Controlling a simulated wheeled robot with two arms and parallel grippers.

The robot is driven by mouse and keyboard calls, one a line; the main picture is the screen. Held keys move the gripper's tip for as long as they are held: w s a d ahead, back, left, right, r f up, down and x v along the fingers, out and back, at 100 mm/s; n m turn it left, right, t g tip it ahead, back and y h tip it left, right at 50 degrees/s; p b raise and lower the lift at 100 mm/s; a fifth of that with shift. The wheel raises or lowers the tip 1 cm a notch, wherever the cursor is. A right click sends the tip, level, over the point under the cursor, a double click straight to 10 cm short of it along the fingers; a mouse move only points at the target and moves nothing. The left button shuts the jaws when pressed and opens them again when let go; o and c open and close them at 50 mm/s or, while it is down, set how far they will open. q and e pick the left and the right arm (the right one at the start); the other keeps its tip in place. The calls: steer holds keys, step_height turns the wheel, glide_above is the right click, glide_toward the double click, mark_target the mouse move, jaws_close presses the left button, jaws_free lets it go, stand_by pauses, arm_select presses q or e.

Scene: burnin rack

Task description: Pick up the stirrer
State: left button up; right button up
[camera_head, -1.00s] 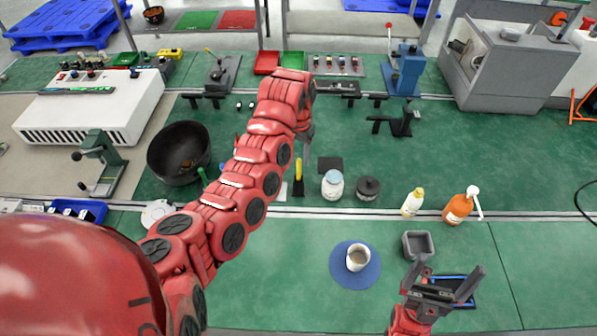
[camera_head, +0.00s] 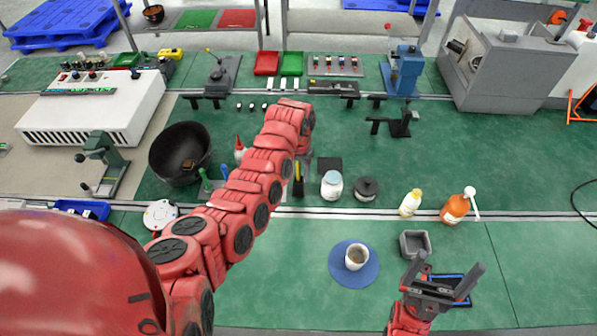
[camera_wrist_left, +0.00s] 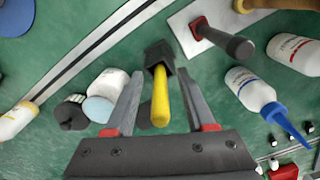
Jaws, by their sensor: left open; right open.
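No object is plainly recognisable as a stirrer. A tool with a yellow handle (camera_wrist_left: 160,97) and a dark block-shaped end (camera_wrist_left: 158,55) lies between my left gripper's (camera_wrist_left: 160,80) spread fingers in the left wrist view. No grip on it shows. In the head view its yellow handle (camera_head: 298,170) shows beside my left arm, which largely hides the left gripper.
A lidded white jar (camera_head: 331,186) and a dark round object (camera_head: 366,188) stand right of the tool. A black bowl (camera_head: 180,152) stands left. A cup (camera_head: 356,256) sits on a blue disc (camera_head: 340,276). In the wrist view, a blue-nozzled bottle (camera_wrist_left: 248,90) stands right.

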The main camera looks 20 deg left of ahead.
mark_target(299, 181)
arm_select(q)
jaws_close()
stand_by(0.5)
steer(key=shift+r+b, duration=0.6)
steer(key=shift+r, duration=0.35)
step_height(299, 181, up, 2)
steer(key=shift+r+b, duration=0.25)
steer(key=shift+b, duration=0.45)
step_height(299, 181, up, 4)
steer(key=shift+a+f+p, duration=0.1)
steer(key=shift+p, duration=0.35)
steer(key=shift+r, duration=0.9)
